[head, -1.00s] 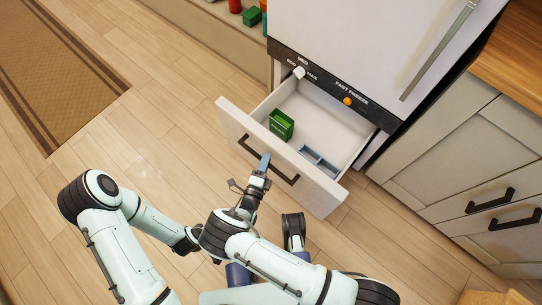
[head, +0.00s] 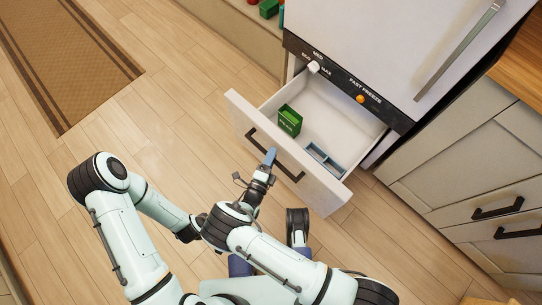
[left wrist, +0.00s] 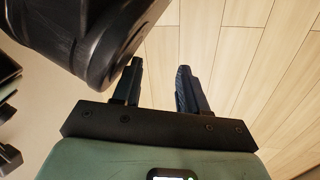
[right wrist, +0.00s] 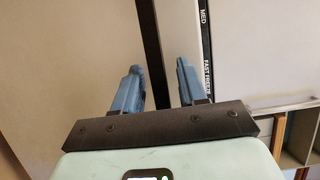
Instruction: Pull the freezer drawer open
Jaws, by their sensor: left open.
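The white freezer drawer (head: 240,111) stands pulled out from under the fridge door, with its inside showing. Its black bar handle (head: 290,173) is on the front panel. My right gripper (head: 270,157) is at the handle. In the right wrist view the handle (right wrist: 149,35) runs between the blue fingers (right wrist: 160,85), which stand apart with a gap beside the bar, so the gripper is open around it. My left gripper (left wrist: 158,85) is open and empty, over the wooden floor; in the head view its fingers are mostly hidden.
A green box (head: 290,121) and a blue-grey divided tray (head: 324,161) lie in the drawer. A control strip with a white knob (head: 313,67) and an orange button (head: 360,98) is above. Cabinets (head: 460,165) stand at the right. The floor to the left is clear, with a brown mat (head: 65,50).

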